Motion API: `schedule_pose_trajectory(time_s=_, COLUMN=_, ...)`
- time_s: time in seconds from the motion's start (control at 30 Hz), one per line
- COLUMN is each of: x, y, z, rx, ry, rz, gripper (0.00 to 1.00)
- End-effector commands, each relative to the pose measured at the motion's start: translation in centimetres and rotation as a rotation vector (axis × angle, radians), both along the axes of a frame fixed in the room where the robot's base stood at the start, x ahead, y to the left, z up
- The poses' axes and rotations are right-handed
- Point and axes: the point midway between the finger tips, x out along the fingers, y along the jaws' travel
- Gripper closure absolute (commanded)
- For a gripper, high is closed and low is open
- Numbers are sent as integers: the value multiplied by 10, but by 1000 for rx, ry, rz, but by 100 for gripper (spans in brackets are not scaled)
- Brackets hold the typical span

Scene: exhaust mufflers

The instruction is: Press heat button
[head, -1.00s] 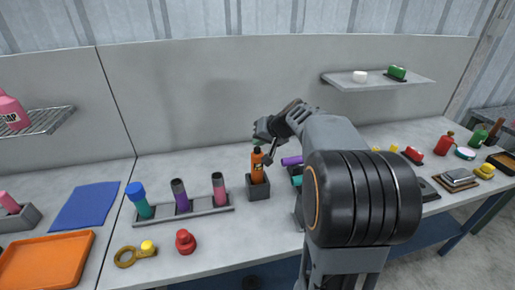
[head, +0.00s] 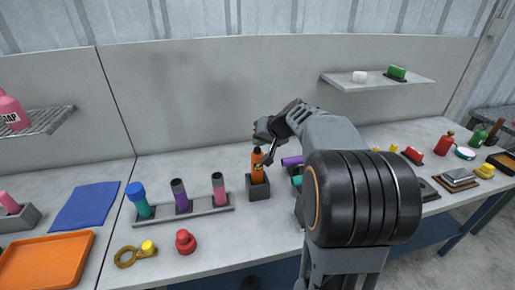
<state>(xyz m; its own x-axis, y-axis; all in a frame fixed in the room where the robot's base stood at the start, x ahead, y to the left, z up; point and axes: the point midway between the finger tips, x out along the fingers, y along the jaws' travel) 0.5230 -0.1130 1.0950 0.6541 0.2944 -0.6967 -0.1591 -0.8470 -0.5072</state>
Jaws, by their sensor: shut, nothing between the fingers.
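My gripper (head: 264,160) is shut and empty. It points down at the orange bottle with a black cap (head: 258,175), which stands upright in a dark grey square holder (head: 258,192). The fingertips are small and dark against the bottle, so I cannot tell whether they touch it. I cannot identify a button marked for heat. A red round knob-like piece (head: 185,241) stands at the front of the bench. A grey flat device (head: 458,177) lies on the right side of the bench, too small to read. My arm hides the bench behind it.
A grey rack (head: 205,209) with several coloured tubes stands left of the holder. A yellow ring piece (head: 125,257), an orange tray (head: 45,262) and a blue mat (head: 87,204) lie farther left. A wall shelf (head: 375,80) hangs at the upper right.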

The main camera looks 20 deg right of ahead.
Motion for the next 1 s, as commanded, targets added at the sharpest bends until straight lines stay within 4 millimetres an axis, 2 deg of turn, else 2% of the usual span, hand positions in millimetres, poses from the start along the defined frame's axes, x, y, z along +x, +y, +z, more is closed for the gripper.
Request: schedule_pose_trajectory(time_s=1.0, x=0, y=0, z=-9, rx=0, ry=1, rz=1, gripper=100)
